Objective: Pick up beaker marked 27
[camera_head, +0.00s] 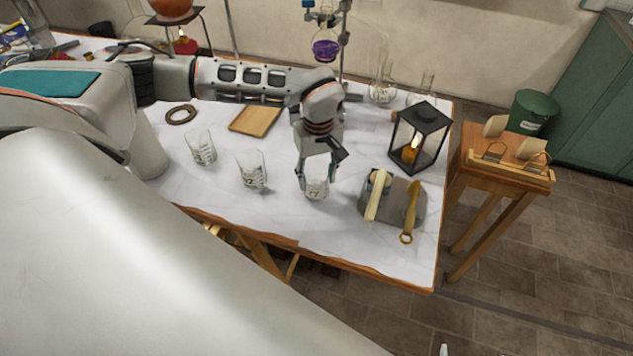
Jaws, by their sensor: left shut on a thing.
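Three clear glass beakers stand in a row on the white-topped table (330,245). The left beaker (202,149) and the middle beaker (252,172) stand free. The right beaker (317,188) is at my left gripper (318,182), which reaches down from above with its fingers shut on that beaker. The beaker's top is partly hidden by the fingers. It looks upright and at or very near the table top. A small dark mark shows on it, but I cannot read it surely. My right gripper is not in view.
A grey board (395,205) with tools lies just right of the held beaker. A black lantern (420,137) stands behind it. A wooden tray (256,121) and a dark ring (181,114) lie further back. The table's front strip is clear.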

